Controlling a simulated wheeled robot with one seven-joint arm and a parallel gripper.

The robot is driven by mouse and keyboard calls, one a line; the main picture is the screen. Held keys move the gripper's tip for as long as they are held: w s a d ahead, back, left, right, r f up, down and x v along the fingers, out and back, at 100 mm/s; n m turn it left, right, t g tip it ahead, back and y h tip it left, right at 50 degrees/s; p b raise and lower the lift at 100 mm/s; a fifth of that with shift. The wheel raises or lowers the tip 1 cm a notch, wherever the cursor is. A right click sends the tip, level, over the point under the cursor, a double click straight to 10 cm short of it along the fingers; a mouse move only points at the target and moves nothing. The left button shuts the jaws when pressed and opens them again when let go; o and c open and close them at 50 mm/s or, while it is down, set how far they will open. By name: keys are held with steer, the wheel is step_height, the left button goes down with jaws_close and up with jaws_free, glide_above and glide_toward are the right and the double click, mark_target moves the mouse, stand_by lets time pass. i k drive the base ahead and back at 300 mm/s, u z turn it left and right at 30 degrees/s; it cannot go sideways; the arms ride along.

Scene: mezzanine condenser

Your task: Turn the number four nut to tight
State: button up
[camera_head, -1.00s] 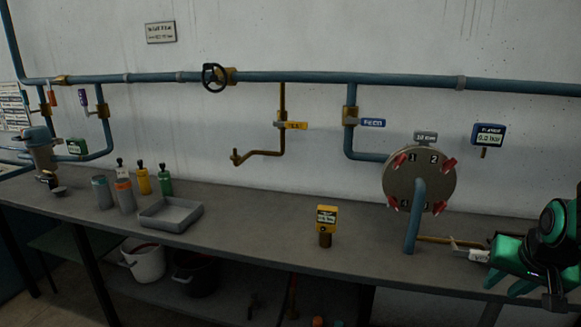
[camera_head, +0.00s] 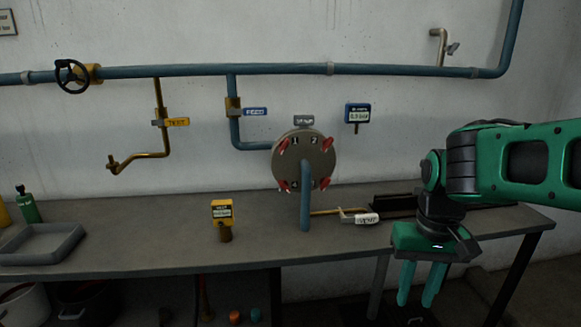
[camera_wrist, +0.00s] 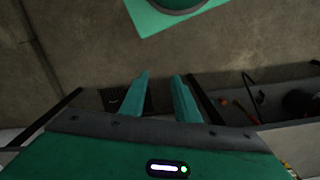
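A round grey flange (camera_head: 302,150) is fixed before the wall, with red nuts around its rim and a blue pipe passing in front of its lower middle. The numbers 1 and 2 read at its top. The lower numbers are too small and partly hidden to read surely, so I cannot tell which lower nut, left (camera_head: 284,185) or right (camera_head: 325,184), is number four. My gripper (camera_head: 419,285) is to the right of the flange and lower, well apart from it, fingers pointing down. Its fingers are apart and empty, also in the wrist view (camera_wrist: 160,82).
A yellow gauge (camera_head: 222,213) and a grey tray (camera_head: 40,243) stand on the bench (camera_head: 150,252). A blue display (camera_head: 358,113) hangs above right.

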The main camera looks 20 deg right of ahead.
mark_target(283, 184)
steer(key=z, duration=0.8)
steer(key=k, duration=1.45)
steer(key=u, duration=0.85)
steer(key=i, duration=1)
steer(key=z, duration=0.05)
